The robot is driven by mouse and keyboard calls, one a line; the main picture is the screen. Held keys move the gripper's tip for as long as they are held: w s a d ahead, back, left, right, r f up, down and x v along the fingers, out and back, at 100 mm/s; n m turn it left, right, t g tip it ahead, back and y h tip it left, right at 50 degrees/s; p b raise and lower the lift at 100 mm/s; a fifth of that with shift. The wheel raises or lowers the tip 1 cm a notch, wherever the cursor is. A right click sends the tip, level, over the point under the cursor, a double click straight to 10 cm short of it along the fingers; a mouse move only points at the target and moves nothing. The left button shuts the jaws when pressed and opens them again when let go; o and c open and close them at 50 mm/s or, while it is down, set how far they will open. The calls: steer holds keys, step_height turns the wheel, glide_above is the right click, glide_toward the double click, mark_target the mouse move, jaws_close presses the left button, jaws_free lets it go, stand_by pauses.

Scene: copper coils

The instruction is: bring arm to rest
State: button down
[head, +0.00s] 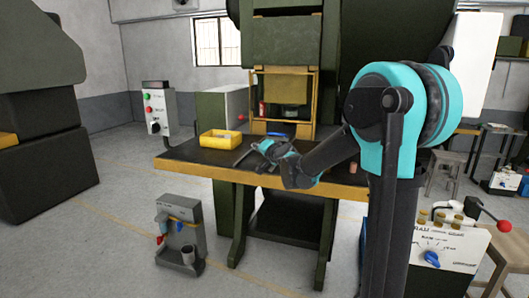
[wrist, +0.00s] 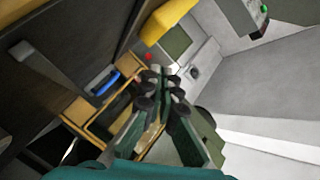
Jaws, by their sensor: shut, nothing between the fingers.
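My gripper (wrist: 160,76) is shut and empty in the wrist view, its dark fingers close together. In the head view my gripper (head: 246,154) is small and dark in front of the table top, at the end of my teal and black arm. The arm reaches forward and left from its large teal joint, with the wrist bent. I cannot tell the exact height of the fingers above the table.
The work table (head: 190,158) stands before a green press (head: 285,50). On it are a yellow bin (head: 221,142), a blue item (head: 277,134) and a small copper-coloured piece (head: 352,167). A grey tool stand (head: 182,230) is at the front left. A control box (head: 440,240) stands at right.

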steer(key=s+d+f+n+g+h, duration=0.2)
steer(key=s+d+f, duration=0.5)
steer(key=s, duration=0.6)
steer(key=s+d+f+n+g+h, duration=0.2)
steer(key=s+d+f+g, duration=0.3)
steer(key=s+f, duration=0.6)
steer(key=s+d+f+n+g+h, duration=0.2)
steer(key=s+d+f, duration=0.7)
steer(key=s, duration=0.7)
steer(key=shift+s+d+f+g+h, duration=0.35)
steer(key=shift+d+g+h, duration=0.15)
steer(key=shift+g+h, duration=0.15)
